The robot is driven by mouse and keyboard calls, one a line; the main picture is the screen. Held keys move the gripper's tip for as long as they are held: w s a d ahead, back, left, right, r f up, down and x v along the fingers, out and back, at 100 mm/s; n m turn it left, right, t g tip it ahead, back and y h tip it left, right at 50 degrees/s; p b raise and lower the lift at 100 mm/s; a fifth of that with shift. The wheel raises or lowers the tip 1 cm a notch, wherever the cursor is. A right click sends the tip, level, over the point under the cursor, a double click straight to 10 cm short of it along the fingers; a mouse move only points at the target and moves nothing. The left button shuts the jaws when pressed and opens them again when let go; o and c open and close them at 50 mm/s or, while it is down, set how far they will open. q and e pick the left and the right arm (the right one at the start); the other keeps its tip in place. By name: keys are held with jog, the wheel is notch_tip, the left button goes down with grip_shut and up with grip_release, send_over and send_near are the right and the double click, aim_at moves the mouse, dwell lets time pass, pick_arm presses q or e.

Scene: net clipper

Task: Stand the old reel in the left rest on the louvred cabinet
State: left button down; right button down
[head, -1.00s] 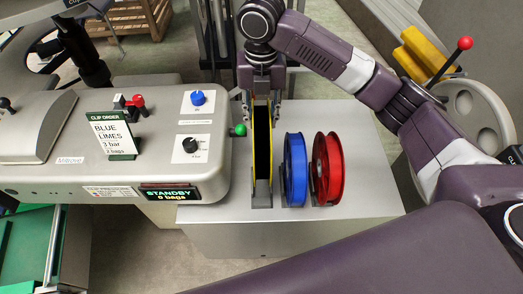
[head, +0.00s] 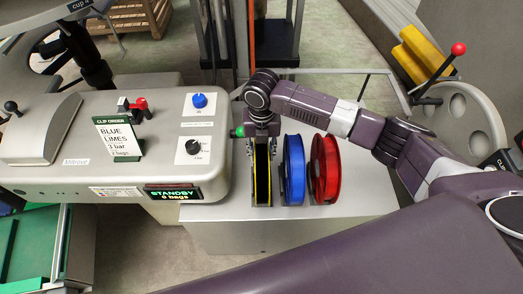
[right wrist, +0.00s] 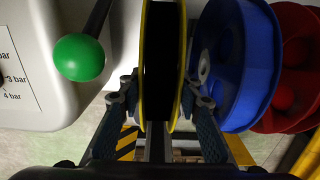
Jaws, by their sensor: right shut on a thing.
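The old reel (head: 261,178) is a narrow black reel with yellow rims. It stands upright on the left end of the louvred cabinet (head: 358,183), at the left rest (head: 262,205), left of a blue reel and a red reel. Its top is about level with theirs. Whether its bottom bears fully on the rest is hard to tell. My right gripper (head: 262,135) is above it, shut on it. In the right wrist view the fingers (right wrist: 158,92) lie on both sides of the old reel (right wrist: 162,45). My left gripper is not in view.
The blue reel (head: 293,170) stands close on the right, with the red reel (head: 325,170) beyond it. The clipper machine (head: 75,120) is close on the left, and its green knob (right wrist: 79,57) is near the gripper. The cabinet's right part is bare.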

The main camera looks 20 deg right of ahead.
jog(key=shift+f, duration=0.1)
jog(key=c, duration=1.4)
grip_release()
jog(key=shift+r, duration=0.45)
notch_tip(320, 180, up, 10)
jog(key=b, duration=0.3)
jog(key=shift+r, duration=0.7)
